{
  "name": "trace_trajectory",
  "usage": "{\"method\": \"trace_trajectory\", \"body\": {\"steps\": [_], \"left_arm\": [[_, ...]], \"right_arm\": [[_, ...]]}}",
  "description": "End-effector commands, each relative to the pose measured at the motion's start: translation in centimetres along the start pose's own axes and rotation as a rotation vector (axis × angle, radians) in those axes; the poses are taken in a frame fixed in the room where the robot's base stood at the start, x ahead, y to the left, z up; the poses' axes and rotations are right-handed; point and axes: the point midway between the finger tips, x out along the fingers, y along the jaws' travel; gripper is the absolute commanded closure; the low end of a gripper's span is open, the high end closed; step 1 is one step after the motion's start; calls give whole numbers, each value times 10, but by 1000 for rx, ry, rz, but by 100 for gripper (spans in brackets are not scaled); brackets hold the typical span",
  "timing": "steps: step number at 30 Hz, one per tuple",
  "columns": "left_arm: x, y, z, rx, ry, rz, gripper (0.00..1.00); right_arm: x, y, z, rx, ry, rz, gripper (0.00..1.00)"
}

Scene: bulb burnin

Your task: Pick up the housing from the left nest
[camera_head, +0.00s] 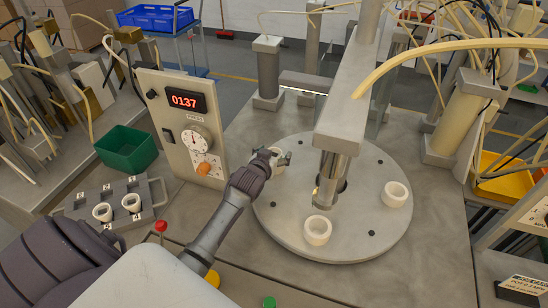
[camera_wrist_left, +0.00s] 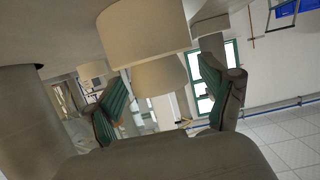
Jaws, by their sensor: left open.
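My left gripper (camera_head: 273,156) is at the left edge of the round table (camera_head: 360,238) in the head view. Its open fingers are by a pale housing (camera_head: 278,167) at the left nest, which they partly hide. In the left wrist view my gripper's green-padded fingers (camera_wrist_left: 168,80) are spread apart. A cream cylindrical housing (camera_wrist_left: 160,76) shows between them, with a larger cream cylinder (camera_wrist_left: 143,30) above it. I cannot tell whether the fingers touch the housing. Other white ring housings stand at the front (camera_head: 317,230) and right (camera_head: 396,194) of the round table. My right gripper is out of view.
A press column (camera_head: 345,100) hangs over the table's middle, right of my gripper. A control panel (camera_head: 183,125) reading 0137 stands to the left. A grey tray (camera_head: 85,205) holds two white rings, and a green bin (camera_head: 126,150) is behind it.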

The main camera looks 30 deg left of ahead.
Motion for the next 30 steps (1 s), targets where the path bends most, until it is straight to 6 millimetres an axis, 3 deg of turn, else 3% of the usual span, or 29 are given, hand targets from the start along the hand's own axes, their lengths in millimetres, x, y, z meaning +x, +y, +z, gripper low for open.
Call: {"method": "trace_trajectory", "body": {"steps": [3, 13, 22, 30], "left_arm": [[0, 0, 0, 0, 0, 0, 20], [0, 0, 0, 0, 0, 0, 73], [-2, 0, -6, 1, 4, 0, 73], [-19, 0, -52, 1, 8, 1, 73]], "right_arm": [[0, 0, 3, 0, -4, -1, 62], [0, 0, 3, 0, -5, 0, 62], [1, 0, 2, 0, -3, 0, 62], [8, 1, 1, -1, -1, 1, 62]]}}
